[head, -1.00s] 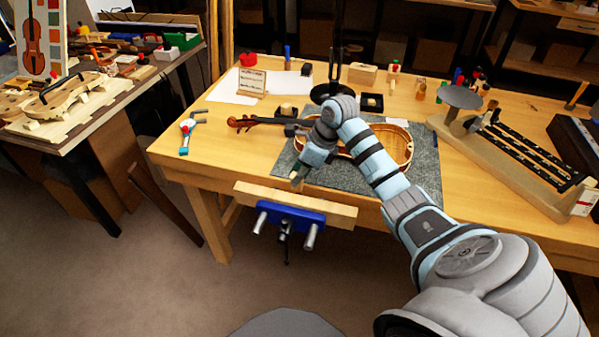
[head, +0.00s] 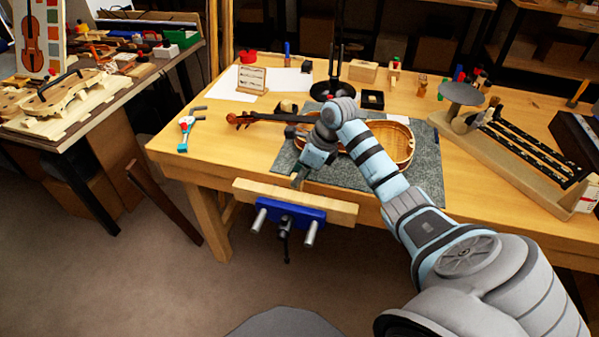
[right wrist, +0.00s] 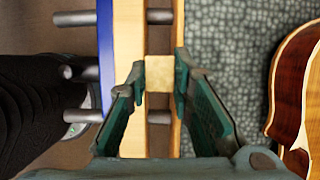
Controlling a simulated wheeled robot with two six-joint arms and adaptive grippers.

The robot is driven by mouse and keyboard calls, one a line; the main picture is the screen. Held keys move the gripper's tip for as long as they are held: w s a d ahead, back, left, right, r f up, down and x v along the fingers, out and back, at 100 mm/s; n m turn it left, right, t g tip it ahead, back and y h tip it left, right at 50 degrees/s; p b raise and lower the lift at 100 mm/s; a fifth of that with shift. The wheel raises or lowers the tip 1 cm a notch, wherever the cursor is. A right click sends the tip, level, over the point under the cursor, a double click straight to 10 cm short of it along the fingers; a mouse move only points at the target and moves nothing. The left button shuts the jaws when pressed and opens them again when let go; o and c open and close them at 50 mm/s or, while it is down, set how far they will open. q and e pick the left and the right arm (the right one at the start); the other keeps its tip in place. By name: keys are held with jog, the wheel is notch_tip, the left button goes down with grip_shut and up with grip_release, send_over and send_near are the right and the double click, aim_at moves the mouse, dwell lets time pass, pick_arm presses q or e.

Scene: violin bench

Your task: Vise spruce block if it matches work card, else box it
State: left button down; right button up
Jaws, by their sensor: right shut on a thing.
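My right gripper (right wrist: 160,80) is shut on a small pale spruce block (right wrist: 159,74), which sits between its two fingertips in the right wrist view. The gripper is above the open gap of the bench vise, with the block over the gap; I cannot tell how far down it is. The vise shows a blue body (head: 288,211) and a wooden front jaw (head: 265,198) at the bench's front edge. In the head view the right gripper (head: 300,181) hides the block. A work card (head: 252,80) stands at the back left of the bench. My left gripper is not in view.
A violin body (head: 402,143) lies on a grey mat (head: 428,180) just right of the gripper. A small dark box (head: 372,99) stands behind it. A teal-handled tool (head: 186,130) lies at the left.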

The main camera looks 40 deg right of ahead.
jog(key=shift+f, duration=0.25)
jog(key=o, duration=1)
jog(key=shift+c, duration=0.2)
jog(key=v, duration=1.2)
